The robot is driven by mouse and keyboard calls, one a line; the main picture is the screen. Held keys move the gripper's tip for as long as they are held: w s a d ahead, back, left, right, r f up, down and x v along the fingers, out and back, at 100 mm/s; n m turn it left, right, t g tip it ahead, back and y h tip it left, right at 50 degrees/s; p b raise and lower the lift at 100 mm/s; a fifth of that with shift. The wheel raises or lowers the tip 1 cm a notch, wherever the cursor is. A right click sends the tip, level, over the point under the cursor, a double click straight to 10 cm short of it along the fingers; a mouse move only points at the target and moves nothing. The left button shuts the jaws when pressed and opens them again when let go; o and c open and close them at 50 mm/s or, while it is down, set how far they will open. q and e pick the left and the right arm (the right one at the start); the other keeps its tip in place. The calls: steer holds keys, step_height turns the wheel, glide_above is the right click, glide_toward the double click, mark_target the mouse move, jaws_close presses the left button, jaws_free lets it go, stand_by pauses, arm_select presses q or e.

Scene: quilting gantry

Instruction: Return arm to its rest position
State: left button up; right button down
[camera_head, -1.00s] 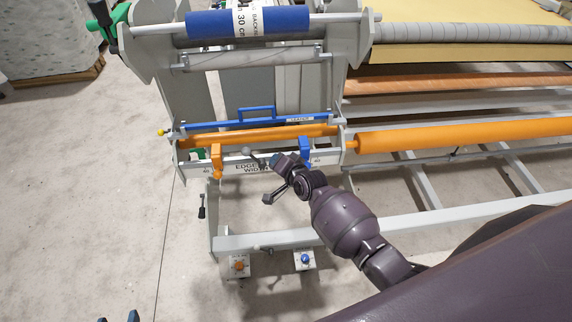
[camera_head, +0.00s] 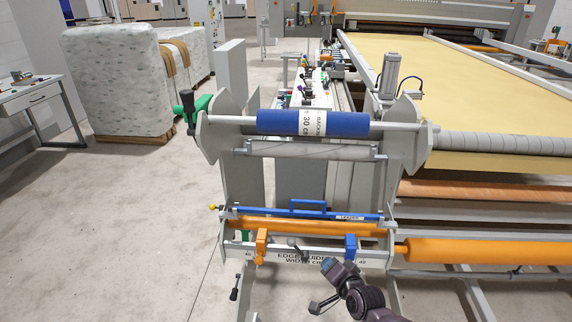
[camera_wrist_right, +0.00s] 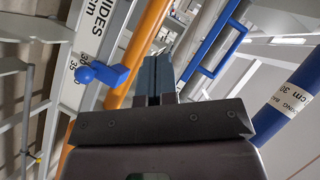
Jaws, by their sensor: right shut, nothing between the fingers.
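My right gripper (camera_head: 328,266) is at the lower middle of the head view, in front of the edge-guide label bar (camera_head: 300,258). It shows just below and left of the blue guide clamp (camera_head: 350,246). Its fingers are shut and empty, and in the right wrist view the gripper (camera_wrist_right: 157,80) points toward the frame. There a blue knob and block (camera_wrist_right: 103,74) lie left of the fingers, apparently the blue clamp. The orange clamp (camera_head: 261,245) sits farther left on the bar. My left gripper is out of view.
An orange rod (camera_head: 290,228), a blue bar (camera_head: 275,212) and a blue roll (camera_head: 280,122) cross the gantry end. A long orange roller (camera_head: 480,252) runs right. Wrapped stacks (camera_head: 125,80) stand back left. The floor (camera_head: 130,230) left of the gantry is clear.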

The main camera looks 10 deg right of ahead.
steer(key=s+d+r+n, duration=0.2)
steer(key=s+r+n, duration=0.3)
steer(key=n, duration=0.3)
steer(key=s+d+f+g+h, duration=0.1)
steer(key=s+d+f, duration=0.2)
steer(key=s, duration=0.7)
steer(key=s+d+f+n+h, duration=0.1)
steer(key=s+d+f+h, duration=0.1)
steer(key=s, duration=0.9)
steer(key=shift+d+f+n+g+h, duration=0.3)
steer(key=shift+d+f+g, duration=0.15)
steer(key=shift+f, duration=0.35)
